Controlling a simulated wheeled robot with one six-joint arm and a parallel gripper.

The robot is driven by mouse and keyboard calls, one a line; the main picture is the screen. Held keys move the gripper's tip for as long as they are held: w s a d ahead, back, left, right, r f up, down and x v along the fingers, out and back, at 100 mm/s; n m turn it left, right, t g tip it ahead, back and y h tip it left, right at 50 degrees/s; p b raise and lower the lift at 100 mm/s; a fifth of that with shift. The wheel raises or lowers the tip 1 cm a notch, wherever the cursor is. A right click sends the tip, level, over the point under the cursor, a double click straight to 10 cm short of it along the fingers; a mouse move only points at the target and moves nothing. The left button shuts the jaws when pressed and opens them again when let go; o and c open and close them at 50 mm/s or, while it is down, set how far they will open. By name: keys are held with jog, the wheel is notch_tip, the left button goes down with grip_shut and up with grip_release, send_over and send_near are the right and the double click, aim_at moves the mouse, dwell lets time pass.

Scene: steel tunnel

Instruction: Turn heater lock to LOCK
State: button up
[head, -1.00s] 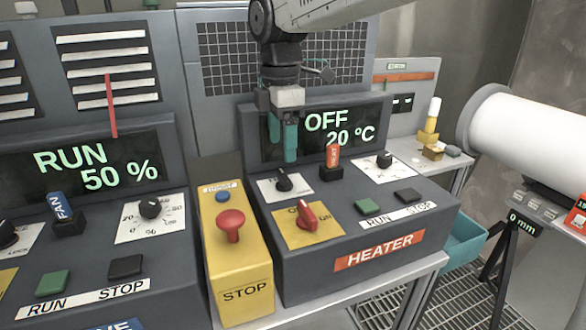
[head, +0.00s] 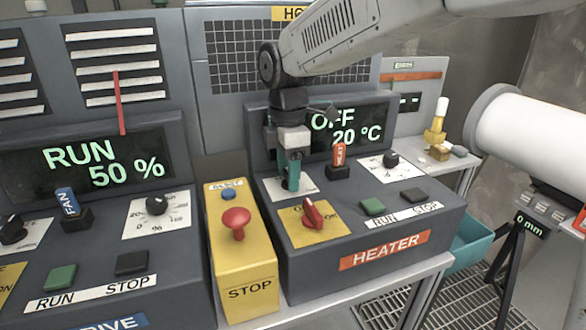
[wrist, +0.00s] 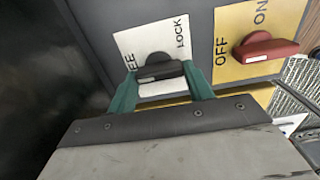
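The heater lock is a black knob (wrist: 160,70) on a white plate (wrist: 174,88) marked LOCK at the right, with a label ending in EE at the left. In the wrist view my gripper (wrist: 162,76) has its two green fingers apart, one on each side of the knob. I cannot tell whether they touch it. In the head view my gripper (head: 289,180) points down over the heater panel, and its fingers hide the lock knob. The heater display (head: 340,126) reads OFF and 20 °C.
A red OFF/ON switch (head: 313,214) stands close in front of the lock plate. An orange-tagged key (head: 338,158) is just right of my gripper. The yellow box with a red STOP button (head: 236,222) is at the left.

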jog(key=shift+w+d, duration=0.1)
jog(key=shift+d, duration=0.1)
jog(key=shift+a+r+m, duration=0.1)
jog(key=shift+m, duration=0.2)
jog(key=shift+o, duration=0.2)
jog(key=m, duration=0.3)
jog(key=shift+w+a, duration=0.15)
jog(key=shift+a, duration=0.05)
jog(key=m, duration=0.6)
jog(key=shift+w+d+r, duration=0.1)
jog(key=shift+w, duration=0.05)
jog(key=m, duration=0.6)
jog(key=shift+w+d, duration=0.1)
jog(key=shift+d, duration=0.05)
jog(key=shift+m, duration=1)
jog(key=shift+c, duration=0.2)
jog(key=shift+f+m, duration=0.2)
jog(key=shift+m, duration=0.1)
